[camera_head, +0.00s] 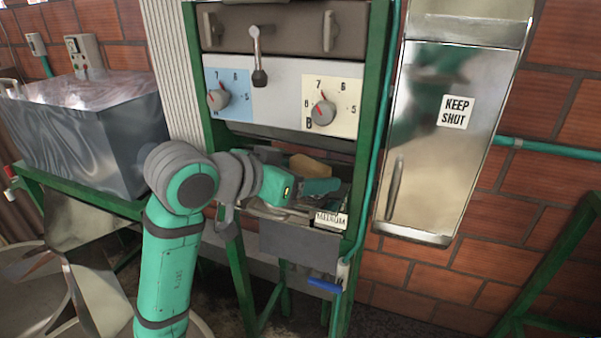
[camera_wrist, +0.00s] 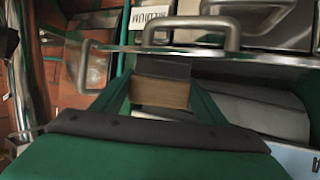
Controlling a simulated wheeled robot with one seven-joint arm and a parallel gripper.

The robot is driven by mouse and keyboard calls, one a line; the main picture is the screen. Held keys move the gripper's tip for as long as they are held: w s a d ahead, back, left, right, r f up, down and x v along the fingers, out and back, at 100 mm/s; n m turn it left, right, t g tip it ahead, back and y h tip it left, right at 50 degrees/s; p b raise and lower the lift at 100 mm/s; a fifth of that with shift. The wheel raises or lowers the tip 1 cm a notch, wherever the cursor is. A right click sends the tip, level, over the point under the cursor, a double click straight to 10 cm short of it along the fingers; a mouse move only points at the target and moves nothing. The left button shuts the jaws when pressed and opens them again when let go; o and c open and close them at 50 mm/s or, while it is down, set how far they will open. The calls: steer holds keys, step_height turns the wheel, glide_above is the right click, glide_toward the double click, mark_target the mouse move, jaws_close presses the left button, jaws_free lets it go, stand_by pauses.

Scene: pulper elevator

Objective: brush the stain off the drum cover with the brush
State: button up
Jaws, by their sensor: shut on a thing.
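My gripper (camera_head: 318,187) reaches into the open bay below the dial panel. In the wrist view its green fingers (camera_wrist: 160,104) are shut on the brush (camera_wrist: 160,93), a brown block with a dark grey part beyond it. A tan block beside the gripper in the head view (camera_head: 311,166) looks like the same brush. A smooth grey curved surface (camera_wrist: 255,108) right of the brush in the wrist view may be the drum cover. I cannot tell whether the brush touches it. No stain can be made out; my arm and gripper hide part of the bay.
A green frame (camera_head: 378,120) flanks the bay. Above it are a lever (camera_head: 258,62) and two dials (camera_head: 218,99) (camera_head: 322,113). A MEDIUM label (camera_head: 331,219) and blue handle (camera_head: 325,286) lie below. A metal KEEP SHUT cabinet (camera_head: 430,150) stands right, a metal tank (camera_head: 92,130) left.

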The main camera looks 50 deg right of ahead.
steer(key=shift+s+d, duration=0.3)
steer(key=shift+s, duration=0.4)
steer(key=shift+s+d, duration=0.25)
steer(key=shift+s, duration=0.4)
steer(key=shift+w+a+f, duration=0.1)
steer(key=shift+w+a, duration=0.25)
steer(key=shift+w, duration=0.45)
steer(key=shift+w+a+f, duration=0.1)
steer(key=shift+w+a, duration=0.2)
steer(key=shift+w, duration=0.45)
steer(key=shift+w+a+r, duration=0.1)
steer(key=shift+w+a, duration=0.2)
steer(key=shift+w, duration=0.5)
steer(key=shift+w+a+r, duration=0.1)
steer(key=shift+w+a, duration=0.25)
steer(key=shift+w, duration=0.45)
steer(key=shift+w+a+r, duration=0.1)
steer(key=shift+w+a, duration=0.2)
steer(key=shift+w, duration=0.5)
steer(key=shift+w+a+f, duration=0.1)
steer(key=shift+w+a, duration=0.2)
steer(key=shift+w, duration=0.4)
steer(key=shift+w+a+f, duration=0.1)
steer(key=shift+w+a, duration=0.2)
steer(key=shift+w, duration=0.35)
steer(key=shift+s, duration=0.2)
steer(key=shift+r, duration=0.15)
